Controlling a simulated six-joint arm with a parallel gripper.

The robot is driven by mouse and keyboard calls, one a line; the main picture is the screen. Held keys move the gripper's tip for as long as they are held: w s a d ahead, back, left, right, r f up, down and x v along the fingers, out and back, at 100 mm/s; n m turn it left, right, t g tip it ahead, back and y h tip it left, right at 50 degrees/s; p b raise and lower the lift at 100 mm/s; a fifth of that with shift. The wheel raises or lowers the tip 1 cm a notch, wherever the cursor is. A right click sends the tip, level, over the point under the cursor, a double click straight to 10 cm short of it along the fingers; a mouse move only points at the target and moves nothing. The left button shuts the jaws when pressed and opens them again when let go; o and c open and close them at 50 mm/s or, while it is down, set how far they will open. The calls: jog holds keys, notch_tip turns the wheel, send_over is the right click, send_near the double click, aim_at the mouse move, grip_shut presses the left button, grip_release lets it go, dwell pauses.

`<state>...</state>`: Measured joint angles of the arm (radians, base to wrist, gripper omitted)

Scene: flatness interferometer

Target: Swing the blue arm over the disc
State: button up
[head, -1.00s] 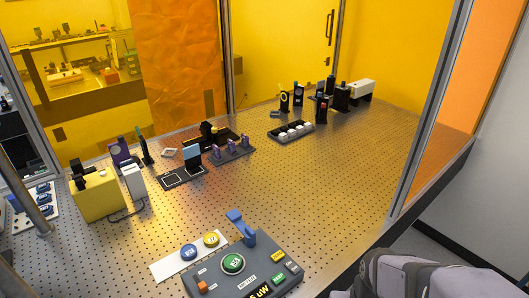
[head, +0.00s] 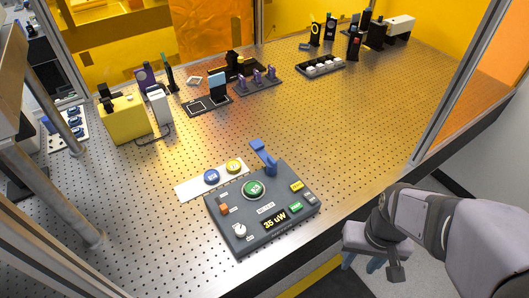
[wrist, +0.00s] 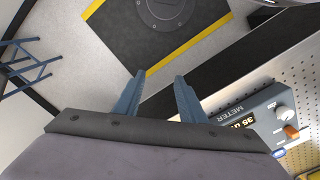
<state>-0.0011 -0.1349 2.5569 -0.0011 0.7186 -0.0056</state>
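The blue arm (head: 264,157) stands at the back edge of a dark grey meter box (head: 285,236) in the head view. Its raised end leans to the back left, off to one side of the green disc (head: 253,188) set in the box top. The disc's face shows uncovered. My gripper (head: 361,265) is right of the box, beyond the table's front edge, pointing down. In the wrist view my gripper (wrist: 158,90) has its two blue-grey fingers apart with nothing between them. The meter box (wrist: 258,117) shows there at the right, partly cut off; the blue arm is not visible.
A white strip (head: 190,187) with blue and yellow discs lies left of the box. The box carries an orange knob (head: 224,209), a white knob and a lit "35 uW" display (head: 275,220). Metal posts stand at left and right.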

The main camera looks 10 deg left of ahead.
jog(key=w+a, duration=0.1)
jog(key=w, duration=0.1)
jog(key=w+a+r+n+b, duration=0.1)
jog(key=w, duration=0.2)
jog(key=w+a+n+t, duration=0.1)
jog(key=w+a, duration=0.1)
jog(key=w, duration=0.1)
jog(key=shift+w+a+r+y, duration=0.1)
jog(key=shift+w+r+y, duration=0.15)
jog(key=shift+r+y, duration=0.1)
jog(key=shift+c, duration=0.4)
jog(key=n+t+y+b, duration=0.2)
jog(key=n+y+b, duration=0.1)
jog(key=n, duration=0.4)
send_near(274, 161)
jog(key=shift+h, duration=0.25)
jog(key=shift+a+p+x, duration=0.2)
jog(key=shift+p+x, duration=1.05)
jog(key=shift+x, duration=2.75)
grip_shut()
